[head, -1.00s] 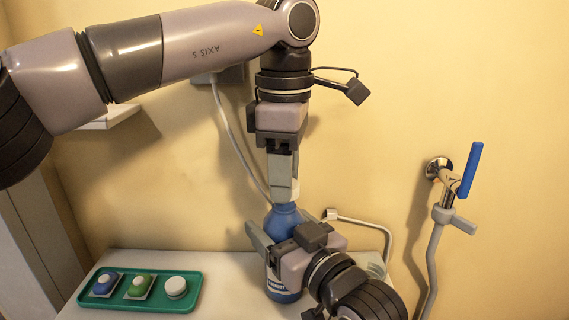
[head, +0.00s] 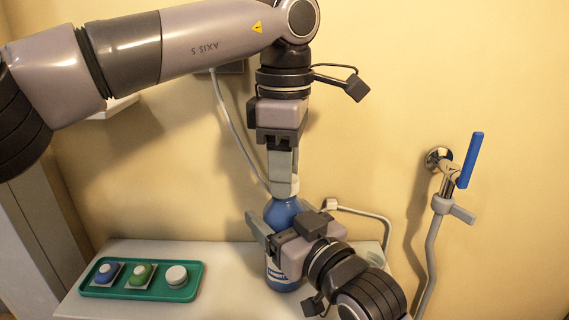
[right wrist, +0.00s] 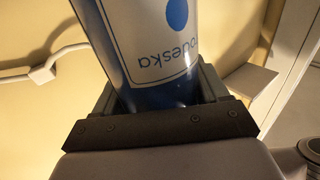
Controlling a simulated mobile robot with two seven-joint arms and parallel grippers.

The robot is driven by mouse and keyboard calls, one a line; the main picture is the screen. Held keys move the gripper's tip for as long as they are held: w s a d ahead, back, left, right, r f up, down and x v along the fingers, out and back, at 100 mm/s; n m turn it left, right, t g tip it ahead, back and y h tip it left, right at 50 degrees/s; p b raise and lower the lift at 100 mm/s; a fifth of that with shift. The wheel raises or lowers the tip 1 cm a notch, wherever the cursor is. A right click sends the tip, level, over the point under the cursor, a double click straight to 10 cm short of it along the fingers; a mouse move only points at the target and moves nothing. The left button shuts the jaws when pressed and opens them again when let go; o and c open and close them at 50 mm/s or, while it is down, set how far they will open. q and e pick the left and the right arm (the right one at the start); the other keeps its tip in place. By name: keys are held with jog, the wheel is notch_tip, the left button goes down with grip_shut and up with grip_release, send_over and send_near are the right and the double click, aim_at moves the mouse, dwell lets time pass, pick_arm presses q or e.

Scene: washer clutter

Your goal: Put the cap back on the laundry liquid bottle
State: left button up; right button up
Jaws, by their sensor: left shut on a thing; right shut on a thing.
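The blue laundry liquid bottle (head: 283,212) stands upright on the white worktop, its lower part partly hidden by my right arm. My right gripper (head: 275,240) is shut around the bottle's body. In the right wrist view the bottle (right wrist: 158,45) sits between the jaws, its white label showing. My left gripper (head: 284,185) points straight down over the bottle's top, shut on a small white cap (head: 293,187). The cap is mostly hidden by the fingers. It is at the bottle's neck, but I cannot tell whether it is seated there.
A green tray (head: 112,292) at the left of the worktop (head: 232,300) holds a blue item, a green item and a round white item. A tap with a blue lever (head: 470,160) and grey hose is on the wall at right. A white hose runs behind the bottle.

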pick_arm(q)
jog(key=shift+f, duration=0.1)
pick_arm(e)
grip_shut()
pick_arm(q)
jog(key=m, duration=0.6)
pick_arm(e)
jog(key=shift+f, duration=0.1)
pick_arm(q)
jog(key=m, duration=1.1)
jog(key=shift+m, duration=0.3)
jog(key=m, duration=0.6)
jog(key=o, duration=1)
